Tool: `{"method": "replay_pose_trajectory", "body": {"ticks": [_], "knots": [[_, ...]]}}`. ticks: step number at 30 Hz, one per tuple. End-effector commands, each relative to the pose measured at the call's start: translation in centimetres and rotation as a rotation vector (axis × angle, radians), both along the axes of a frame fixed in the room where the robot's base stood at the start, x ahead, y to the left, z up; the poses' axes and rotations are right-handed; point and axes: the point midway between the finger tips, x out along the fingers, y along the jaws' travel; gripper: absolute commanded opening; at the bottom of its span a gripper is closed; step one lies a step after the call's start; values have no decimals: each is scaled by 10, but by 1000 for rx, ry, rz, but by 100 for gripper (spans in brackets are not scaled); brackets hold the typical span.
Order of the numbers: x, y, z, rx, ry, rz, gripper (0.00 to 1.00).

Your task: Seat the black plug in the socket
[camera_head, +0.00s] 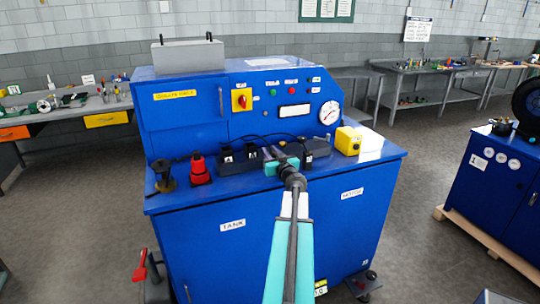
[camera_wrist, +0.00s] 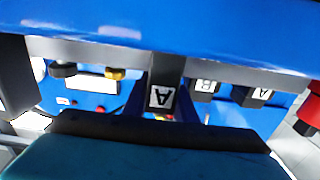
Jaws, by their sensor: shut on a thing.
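My gripper (camera_head: 279,163), with teal and grey parts, is low over the blue machine's ledge. It is shut on the black plug, which is mostly hidden by the gripper in the head view. Two black socket blocks with white letter labels, one with an A (camera_head: 226,156) and one beside it (camera_head: 250,156), stand left of my gripper. In the wrist view a black block labelled A (camera_wrist: 162,85) is in the middle. Blocks labelled B (camera_wrist: 205,88) and A (camera_wrist: 256,96) are to its right. I cannot tell whether the plug touches a socket.
A red knob-like part (camera_head: 199,170) and a dark brass-toned part (camera_head: 164,177) stand at the ledge's left. A black block (camera_head: 318,147) and a yellow block (camera_head: 348,141) are to the right. A dark cable runs behind my gripper.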

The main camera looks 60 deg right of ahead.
Motion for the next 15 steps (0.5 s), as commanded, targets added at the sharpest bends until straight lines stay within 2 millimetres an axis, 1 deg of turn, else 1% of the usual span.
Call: {"method": "replay_pose_trajectory", "body": {"ticks": [10,11,12,14,15], "knots": [[-1,-1,-2,0,0,-1,1],[-1,-1,-3,0,0,-1,26],[-1,-1,-2,0,0,-1,33],[-1,-1,-2,0,0,-1,43],[-1,-1,-2,0,0,-2,43]]}}
